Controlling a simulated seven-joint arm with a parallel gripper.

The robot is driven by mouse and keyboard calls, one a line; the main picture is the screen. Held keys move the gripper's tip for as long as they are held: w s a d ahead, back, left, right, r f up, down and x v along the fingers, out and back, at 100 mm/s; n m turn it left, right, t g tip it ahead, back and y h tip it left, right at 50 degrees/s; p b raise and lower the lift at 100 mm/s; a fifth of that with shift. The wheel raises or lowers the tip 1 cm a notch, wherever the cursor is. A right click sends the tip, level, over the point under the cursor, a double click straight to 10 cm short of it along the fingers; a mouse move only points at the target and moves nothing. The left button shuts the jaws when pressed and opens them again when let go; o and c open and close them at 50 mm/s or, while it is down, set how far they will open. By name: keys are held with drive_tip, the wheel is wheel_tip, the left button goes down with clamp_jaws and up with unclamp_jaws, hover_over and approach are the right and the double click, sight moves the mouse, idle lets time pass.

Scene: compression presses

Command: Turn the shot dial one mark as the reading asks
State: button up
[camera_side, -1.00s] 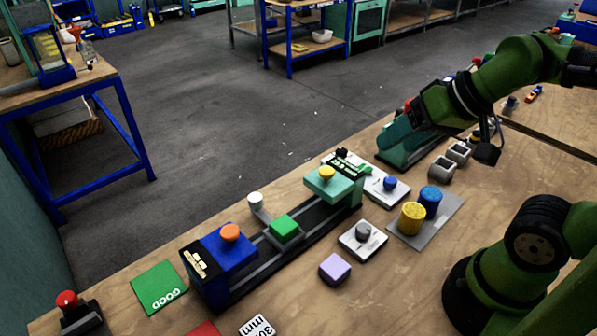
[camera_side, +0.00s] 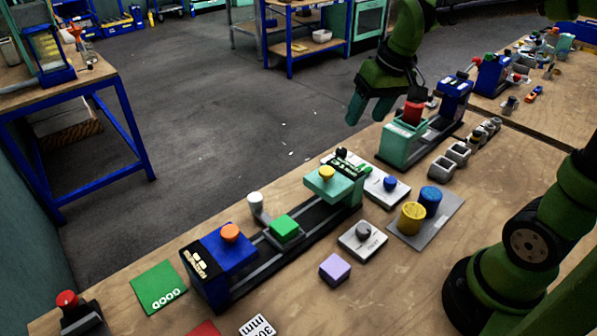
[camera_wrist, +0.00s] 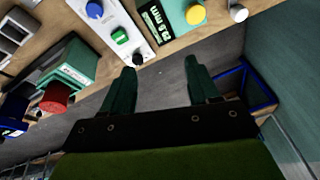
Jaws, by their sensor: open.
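My gripper (camera_side: 368,108) is open and empty, fingers down, raised beyond the table's far edge; the fingers also show apart in the wrist view (camera_wrist: 160,68). A grey dial (camera_side: 363,231) stands on a white plate (camera_side: 354,247) near the table's middle; its small lettering is unreadable. A blue knob (camera_side: 389,183) sits on a white panel (camera_side: 377,195) behind it. In the wrist view, the blue knob (camera_wrist: 94,9) shares this panel with a green knob (camera_wrist: 119,35) and a black knob (camera_wrist: 138,59). A dark green sign (camera_wrist: 158,21) reads in mm; its digits are unclear.
A teal press with a yellow knob (camera_side: 326,172) and a blue block with an orange knob (camera_side: 230,232) stand left. A teal machine with a red cylinder (camera_side: 413,112) stands right of my gripper. Yellow (camera_side: 412,217) and blue cylinders (camera_side: 430,202) stand on a grey mat.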

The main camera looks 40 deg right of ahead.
sight(342, 150)
drive_tip(key=shift+w+d+f+n+g, duration=1.75)
drive_tip(key=shift+w+d+n, duration=1.35)
drive_tip(key=shift+w+d, duration=2.2)
drive_tip(key=shift+h, duration=0.3)
drive_tip(key=f, duration=0.5)
drive_tip(key=w+a+f, duration=0.1)
drive_tip(key=f, duration=0.4)
drive_tip(key=a+f, duration=0.1)
drive_tip(key=f, duration=0.5)
drive_tip(key=shift+w, duration=0.4)
drive_tip(key=shift+c, duration=0.2)
drive_tip(key=c, duration=1)
drive_tip(key=shift+m, duration=0.3)
drive_tip(key=shift+r+m, duration=0.1)
drive_tip(key=shift+m, duration=2.6)
